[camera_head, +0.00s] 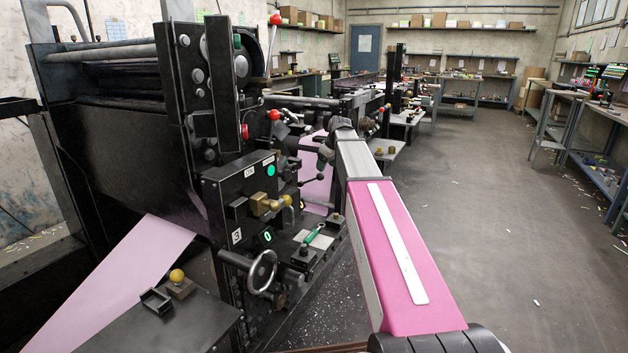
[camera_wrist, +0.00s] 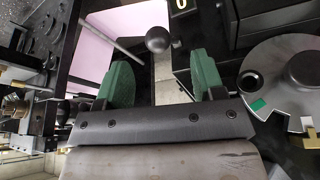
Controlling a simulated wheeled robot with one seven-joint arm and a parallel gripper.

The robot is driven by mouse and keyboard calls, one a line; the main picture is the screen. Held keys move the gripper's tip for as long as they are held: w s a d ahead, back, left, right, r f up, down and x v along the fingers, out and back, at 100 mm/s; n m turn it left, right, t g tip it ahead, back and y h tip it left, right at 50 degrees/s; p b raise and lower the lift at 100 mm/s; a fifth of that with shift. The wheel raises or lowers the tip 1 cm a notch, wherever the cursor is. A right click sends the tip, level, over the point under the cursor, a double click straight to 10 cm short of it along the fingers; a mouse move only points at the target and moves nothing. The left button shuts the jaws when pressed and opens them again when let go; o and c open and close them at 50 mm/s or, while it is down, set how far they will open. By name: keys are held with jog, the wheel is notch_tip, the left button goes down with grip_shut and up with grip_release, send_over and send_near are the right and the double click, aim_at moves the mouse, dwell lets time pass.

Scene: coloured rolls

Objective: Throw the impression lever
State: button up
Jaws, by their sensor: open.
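The wrist view shows my gripper (camera_wrist: 160,82) with its two green fingers apart and nothing between their pads that I can see gripped. A lever with a dark round ball knob (camera_wrist: 158,39) shows just beyond the fingertips, roughly centred between them. A pale bar (camera_wrist: 170,88) runs below the knob in the picture; I cannot tell whether it is the lever's shaft. No label shows which lever is the impression lever. In the head view, levers with red balls (camera_head: 275,20) stand on the black press (camera_head: 110,140).
A control box (camera_head: 240,195) with a green light, a handwheel (camera_head: 262,272) and a yellow knob (camera_head: 177,276) are on the near press. Pink paper (camera_head: 120,285) runs from it. A notched disc (camera_wrist: 285,85) is close right of the fingers. The aisle floor (camera_head: 480,220) is open.

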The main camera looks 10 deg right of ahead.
aim_at(321, 176)
jog(key=x, duration=0.5)
jog(key=w+x, duration=0.1)
jog(key=x, duration=0.4)
jog(key=shift+w+a+r, duration=0.1)
jog(key=shift+a+r, duration=0.05)
jog(key=shift+r, duration=0.05)
